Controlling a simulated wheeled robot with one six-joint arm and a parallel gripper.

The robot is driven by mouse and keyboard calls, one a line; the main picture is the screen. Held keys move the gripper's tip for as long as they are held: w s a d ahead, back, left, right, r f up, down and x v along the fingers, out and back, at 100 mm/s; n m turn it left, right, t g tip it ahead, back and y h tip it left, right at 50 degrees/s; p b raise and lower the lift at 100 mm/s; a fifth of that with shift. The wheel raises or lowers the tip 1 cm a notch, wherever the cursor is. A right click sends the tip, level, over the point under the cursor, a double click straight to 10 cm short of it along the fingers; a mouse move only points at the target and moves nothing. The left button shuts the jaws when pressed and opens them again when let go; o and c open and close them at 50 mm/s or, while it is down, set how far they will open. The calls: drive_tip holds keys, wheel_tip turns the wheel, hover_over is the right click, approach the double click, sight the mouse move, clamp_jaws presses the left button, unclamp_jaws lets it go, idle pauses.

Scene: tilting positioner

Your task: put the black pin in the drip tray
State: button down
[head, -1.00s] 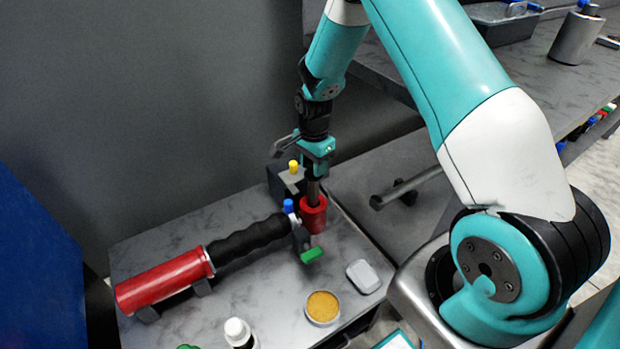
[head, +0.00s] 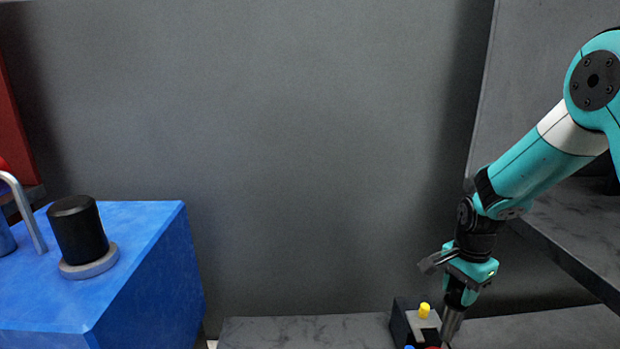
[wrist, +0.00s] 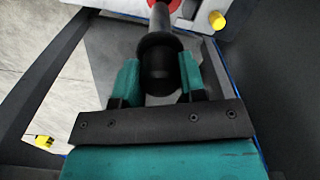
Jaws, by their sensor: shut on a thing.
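My gripper (head: 458,303) points down at the lower right of the head view. In the wrist view its two teal fingers (wrist: 158,80) are shut on the black pin (wrist: 158,52), a dark round piece with a narrower shaft running away from me. The shaft looks greyish in the head view (head: 453,325). A red part (wrist: 172,5) shows at the far end of the pin; only a sliver of it shows in the head view. I cannot tell whether the pin's tip is inside or clear of it. I cannot make out the drip tray in either current view.
A dark block with a yellow knob (head: 424,310) stands just left of my gripper. A blue cabinet (head: 150,270) at the left carries a black cylinder (head: 78,230) on a grey disc. A grey shelf (head: 580,235) is at the right. The wall fills the middle.

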drive_tip(key=s+a+r+n+p, duration=0.3)
drive_tip(key=s+n+p, duration=0.5)
drive_tip(key=n+p, duration=0.5)
drive_tip(key=shift+s+p, duration=0.15)
drive_tip(key=shift+p, duration=0.3)
drive_tip(key=shift+f, duration=0.15)
drive_tip(key=shift+s+a, duration=0.1)
